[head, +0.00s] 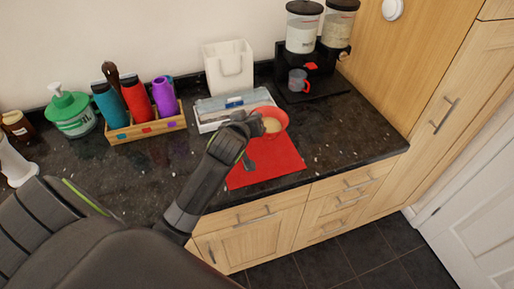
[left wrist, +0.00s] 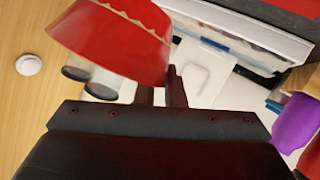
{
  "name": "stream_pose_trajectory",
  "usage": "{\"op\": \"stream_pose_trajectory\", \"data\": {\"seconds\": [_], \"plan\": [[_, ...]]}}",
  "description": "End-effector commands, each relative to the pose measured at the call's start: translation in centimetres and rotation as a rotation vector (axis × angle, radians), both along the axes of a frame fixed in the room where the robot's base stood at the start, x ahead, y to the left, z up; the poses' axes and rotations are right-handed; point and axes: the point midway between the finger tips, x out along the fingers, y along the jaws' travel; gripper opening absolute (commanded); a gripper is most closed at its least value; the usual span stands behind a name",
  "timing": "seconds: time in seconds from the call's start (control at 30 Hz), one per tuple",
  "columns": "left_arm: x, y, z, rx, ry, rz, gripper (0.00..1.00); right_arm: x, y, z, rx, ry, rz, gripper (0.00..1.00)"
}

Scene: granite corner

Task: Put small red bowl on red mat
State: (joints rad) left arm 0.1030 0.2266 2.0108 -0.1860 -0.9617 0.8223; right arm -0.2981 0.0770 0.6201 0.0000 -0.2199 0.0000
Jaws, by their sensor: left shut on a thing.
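The small red bowl (head: 275,121) is held up over the back part of the red mat (head: 268,168) in the head view. My left gripper (head: 249,127) is shut on the bowl's left side. In the left wrist view the bowl (left wrist: 118,40) fills the upper left, and my left gripper's dark fingers (left wrist: 172,88) are at its edge. The bowl looks apart from the mat, though its underside is hidden. The mat lies flat near the counter's front edge, partly covered by the arm. My right gripper is not in view.
A black dispenser stand (head: 312,82) with a cup (head: 298,80) stands at the back right. A wooden crate of bottles (head: 146,128) is on the left. The counter right of the mat (head: 345,130) is clear.

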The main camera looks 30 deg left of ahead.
Motion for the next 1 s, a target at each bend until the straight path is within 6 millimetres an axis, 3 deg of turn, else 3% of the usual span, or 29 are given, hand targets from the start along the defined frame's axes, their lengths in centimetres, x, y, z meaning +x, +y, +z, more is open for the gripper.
{"op": "stream_pose_trajectory", "data": {"seconds": [0.2, 0.6, 0.9, 0.93, 1.0], "plan": [[-0.1, -0.1, -4.0, -0.003, 0.004, -0.001, 0.0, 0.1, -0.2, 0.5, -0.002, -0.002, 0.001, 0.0], [-0.1, -0.1, -8.5, -0.002, 0.002, -0.002, 0.0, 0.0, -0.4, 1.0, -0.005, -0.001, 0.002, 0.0], [0.0, -0.1, -9.1, -0.001, -0.001, -0.003, 0.0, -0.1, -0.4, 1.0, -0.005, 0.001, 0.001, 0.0], [-0.1, -0.1, -9.2, -0.001, 0.001, -0.002, 0.13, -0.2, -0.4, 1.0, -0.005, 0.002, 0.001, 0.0], [-0.1, -0.1, -9.2, -0.001, 0.001, -0.002, 0.22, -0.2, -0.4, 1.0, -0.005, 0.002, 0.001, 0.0]]}}
